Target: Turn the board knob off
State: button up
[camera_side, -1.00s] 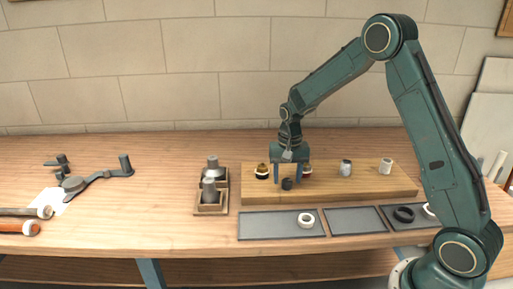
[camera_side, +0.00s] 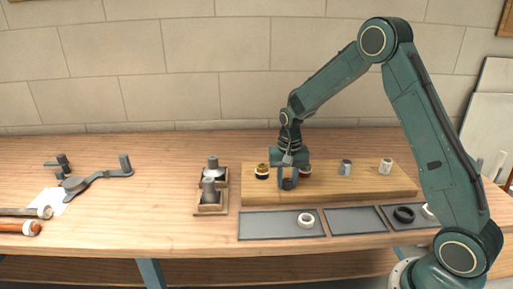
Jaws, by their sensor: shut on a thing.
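The wooden board (camera_side: 330,192) lies on the bench below my arm. A small dark knob (camera_side: 288,184) sits near the board's front edge, left of its middle. My gripper (camera_side: 288,182) points down at the board and is shut on the knob, with a finger on its left and right sides. The fingers partly cover the knob, and I cannot tell which way it is turned.
Two brass-topped fittings (camera_side: 262,171) flank my gripper, the right one partly hidden. Grey trays (camera_side: 268,228) with rings lie in front. Wooden holders (camera_side: 210,208) with metal parts stand left. The bench's left-centre is clear.

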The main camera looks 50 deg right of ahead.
aim_at(287, 180)
jog(key=n, duration=1.3)
jog(key=shift+n, duration=2.4)
jog(key=o, duration=1)
jog(key=shift+r, duration=0.1)
notch_tip(287, 180, up, 14)
jog(key=shift+f, duration=0.15)
